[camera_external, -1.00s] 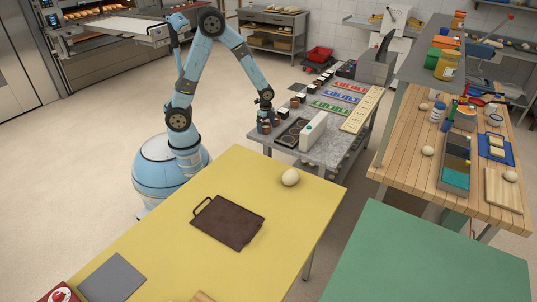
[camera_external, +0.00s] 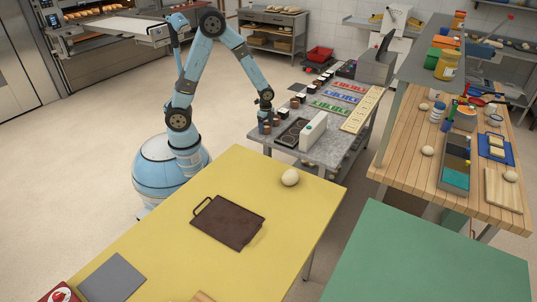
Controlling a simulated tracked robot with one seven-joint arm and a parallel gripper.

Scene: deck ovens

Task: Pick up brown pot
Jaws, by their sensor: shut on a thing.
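A row of small dark and brown pots stands along the left edge of the grey table (camera_external: 335,150). My gripper (camera_external: 265,122) is at the near left corner of this table, at the near end of the row. It is shut on a small brown pot (camera_external: 266,129), which is mostly hidden by the fingers and tiny in this view. I cannot tell whether the pot touches the tabletop. Another brown pot (camera_external: 276,121) stands just to the right of my gripper.
Coloured cards lie farther back. The yellow table (camera_external: 170,235) in front holds a brown tray (camera_external: 228,222) and a pale ball (camera_external: 290,177).

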